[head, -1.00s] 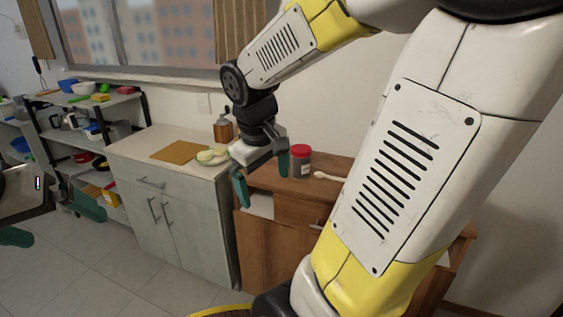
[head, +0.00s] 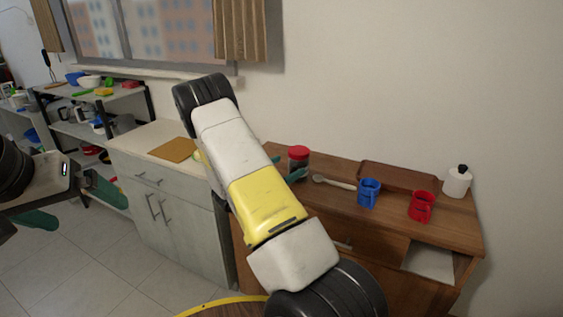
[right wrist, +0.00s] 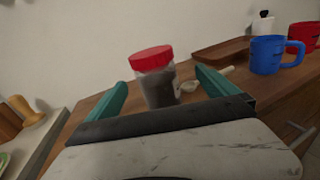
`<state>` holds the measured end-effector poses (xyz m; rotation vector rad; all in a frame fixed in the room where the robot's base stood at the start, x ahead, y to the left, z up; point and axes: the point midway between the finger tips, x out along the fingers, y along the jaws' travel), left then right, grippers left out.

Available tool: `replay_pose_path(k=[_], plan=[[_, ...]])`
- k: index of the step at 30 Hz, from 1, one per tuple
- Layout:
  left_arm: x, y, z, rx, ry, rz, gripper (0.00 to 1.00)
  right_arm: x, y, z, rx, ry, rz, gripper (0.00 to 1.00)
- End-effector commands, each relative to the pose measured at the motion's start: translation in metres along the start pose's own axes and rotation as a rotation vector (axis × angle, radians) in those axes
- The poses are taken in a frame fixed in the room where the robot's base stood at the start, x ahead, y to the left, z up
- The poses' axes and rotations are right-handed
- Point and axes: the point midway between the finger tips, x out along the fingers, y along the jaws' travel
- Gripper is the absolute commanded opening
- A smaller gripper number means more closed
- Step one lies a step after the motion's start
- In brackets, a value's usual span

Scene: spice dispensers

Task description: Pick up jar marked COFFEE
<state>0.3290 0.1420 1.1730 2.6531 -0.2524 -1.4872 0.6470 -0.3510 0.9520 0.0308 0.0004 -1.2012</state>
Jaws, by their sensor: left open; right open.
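A clear jar with a red lid and dark contents (head: 299,158) stands upright on the wooden cabinet, partly behind my right arm. In the right wrist view the jar (right wrist: 158,86) appears between the two green fingers of my right gripper (right wrist: 160,78). That gripper is open, and I cannot tell how far the jar is from its palm. No word on the jar is readable. In the head view my right gripper is mostly hidden by its arm; one green fingertip (head: 297,175) shows beside the jar. My left gripper (head: 90,213) is open and empty at the far left.
A wooden spoon (head: 334,182), a blue mug (head: 369,193), a red mug (head: 421,207), a brown tray (head: 398,176) and a white bottle (head: 457,181) are right of the jar. A grey cabinet (head: 165,215) with a cutting board (head: 174,150) stands left.

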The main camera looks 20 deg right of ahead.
Motion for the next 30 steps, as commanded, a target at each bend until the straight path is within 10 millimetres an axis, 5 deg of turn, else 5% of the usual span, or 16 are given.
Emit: replay_pose_path(k=[19, 28, 30], plan=[[0.000, 0.000, 0.000, 0.000, 0.000, 0.000, 0.98, 0.072, 0.010, -0.007, -0.023, -0.016, 0.027, 0.98], [0.000, 0.000, 0.000, 0.000, 0.000, 0.000, 0.98, 0.077, 0.011, -0.007, -0.025, -0.016, 0.028, 0.98], [0.000, 0.000, 0.000, 0.000, 0.000, 0.000, 0.98, 0.077, 0.011, -0.007, -0.025, -0.016, 0.028, 0.88]])
